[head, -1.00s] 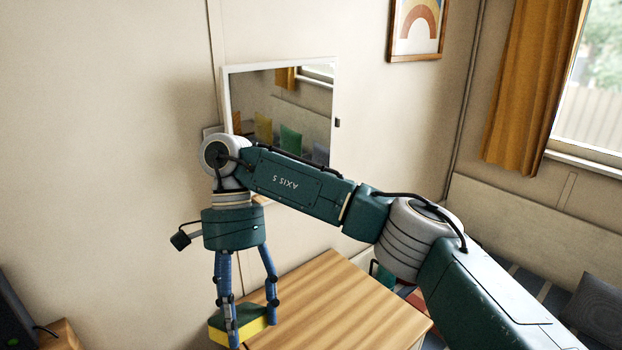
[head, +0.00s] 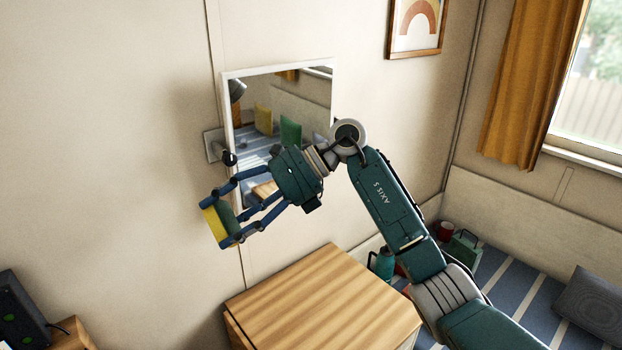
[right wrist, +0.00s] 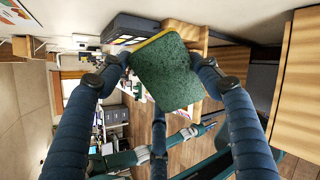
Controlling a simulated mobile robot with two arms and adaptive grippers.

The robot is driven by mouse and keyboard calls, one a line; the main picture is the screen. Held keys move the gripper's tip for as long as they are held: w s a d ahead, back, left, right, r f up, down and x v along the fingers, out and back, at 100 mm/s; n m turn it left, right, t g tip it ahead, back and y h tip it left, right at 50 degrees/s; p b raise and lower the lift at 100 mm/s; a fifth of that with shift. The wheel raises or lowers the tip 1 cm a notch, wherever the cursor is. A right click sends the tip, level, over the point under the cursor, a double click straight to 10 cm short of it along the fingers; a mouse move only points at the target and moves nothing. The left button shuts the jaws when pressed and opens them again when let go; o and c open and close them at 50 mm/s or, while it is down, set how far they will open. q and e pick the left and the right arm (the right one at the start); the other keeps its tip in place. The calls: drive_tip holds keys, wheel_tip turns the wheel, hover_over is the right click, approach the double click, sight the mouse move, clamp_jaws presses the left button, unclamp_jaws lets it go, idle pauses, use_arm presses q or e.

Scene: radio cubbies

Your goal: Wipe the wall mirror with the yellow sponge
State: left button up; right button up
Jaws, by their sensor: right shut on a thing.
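The wall mirror (head: 279,100) has a white frame and hangs on the beige wall, its lower part partly hidden by my right arm. My right gripper (head: 227,222) is in front of the wall at the mirror's lower left, tilted with its fingers pointing left. It is shut on the yellow sponge (head: 214,225), which has a green scouring side. In the right wrist view the sponge's green face (right wrist: 168,75) sits between the two fingers, with a thin yellow edge at the top. The sponge appears apart from the mirror glass. My left gripper is not in view.
A wooden cabinet top (head: 320,300) below the mirror is bare. A framed picture (head: 418,25) hangs at the upper right. A dark device (head: 22,312) stands lower left.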

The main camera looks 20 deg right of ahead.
drive_tip(key=w+d+r+m+t+p, duration=0.3)
drive_tip(key=w+d+m+t, duration=0.45)
drive_tip(key=t, duration=0.25)
drive_tip(key=w+d+f+m+t+h+p, duration=0.1)
drive_tip(key=w+d+f+m+t+h, duration=0.15)
drive_tip(key=d, duration=0.35)
drive_tip(key=w+d+f+m+t+h+p, duration=0.1)
drive_tip(key=d+f+m+t+h, duration=0.25)
drive_tip(key=d, duration=0.25)
drive_tip(key=shift+n, duration=0.25)
drive_tip(key=shift+r+b+x, duration=0.2)
drive_tip(key=shift+b+x, duration=0.55)
drive_tip(key=shift+x, duration=0.65)
drive_tip(key=shift+r+b+x, duration=0.2)
drive_tip(key=shift+b+x, duration=0.5)
drive_tip(key=shift+x, duration=0.75)
drive_tip(key=shift+w, duration=0.85)
drive_tip(key=d, duration=0.1)
drive_tip(key=w+d+b, duration=0.1)
drive_tip(key=d, duration=0.1)
drive_tip(key=shift+w+d, duration=0.1)
drive_tip(key=shift+d, duration=0.15)
drive_tip(key=shift+d+b, duration=0.1)
drive_tip(key=shift+b, duration=0.25)
